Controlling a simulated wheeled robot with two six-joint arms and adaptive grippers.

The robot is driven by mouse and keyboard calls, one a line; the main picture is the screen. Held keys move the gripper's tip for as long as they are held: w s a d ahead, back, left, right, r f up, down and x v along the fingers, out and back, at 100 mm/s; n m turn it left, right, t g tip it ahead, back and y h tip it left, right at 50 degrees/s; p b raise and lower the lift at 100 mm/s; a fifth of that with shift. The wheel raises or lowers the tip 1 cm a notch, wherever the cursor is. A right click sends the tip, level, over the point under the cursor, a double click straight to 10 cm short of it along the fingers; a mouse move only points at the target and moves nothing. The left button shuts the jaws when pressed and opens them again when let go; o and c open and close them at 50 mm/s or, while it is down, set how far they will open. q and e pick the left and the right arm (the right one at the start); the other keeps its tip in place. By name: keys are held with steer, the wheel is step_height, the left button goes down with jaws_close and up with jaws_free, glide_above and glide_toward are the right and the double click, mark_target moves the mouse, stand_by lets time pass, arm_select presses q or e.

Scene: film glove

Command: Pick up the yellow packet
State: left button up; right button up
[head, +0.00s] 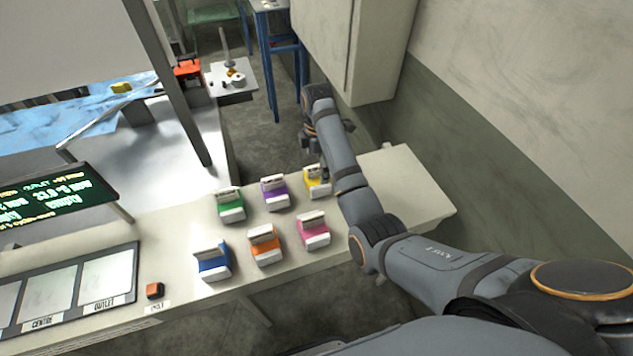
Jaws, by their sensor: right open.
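The yellow packet (314,183) stands on the pale counter in the head view, at the right end of the back row of packets. My right arm partly covers its right side. My right gripper (324,165) is open and points down just above and behind the yellow packet. Its fingers are small and partly hidden by my arm, so I cannot tell whether they touch the packet. My left gripper does not show.
Purple (274,192) and green (230,205) packets stand left of the yellow one. Blue (212,261), orange (264,245) and pink (313,231) packets stand in front. A dark sign (55,203) and labelled panel (75,287) are at left. The counter's right end (410,190) is clear.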

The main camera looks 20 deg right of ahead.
mark_target(317, 176)
step_height(317, 176, down, 2)
steer(key=shift+s+a+f+p, duration=0.1)
steer(key=shift+s+f+p, duration=0.1)
steer(key=shift+p, duration=0.5)
step_height(317, 176, down, 2)
steer(key=shift+w+f, duration=0.1)
steer(key=shift+f, duration=0.05)
steer(key=shift+w+f, duration=0.1)
steer(key=shift+f, duration=0.1)
steer(key=c, duration=0.5)
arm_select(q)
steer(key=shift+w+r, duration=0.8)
arm_select(e)
steer(key=c, duration=0.6)
steer(key=shift+o, duration=0.2)
steer(key=shift+r, duration=0.1)
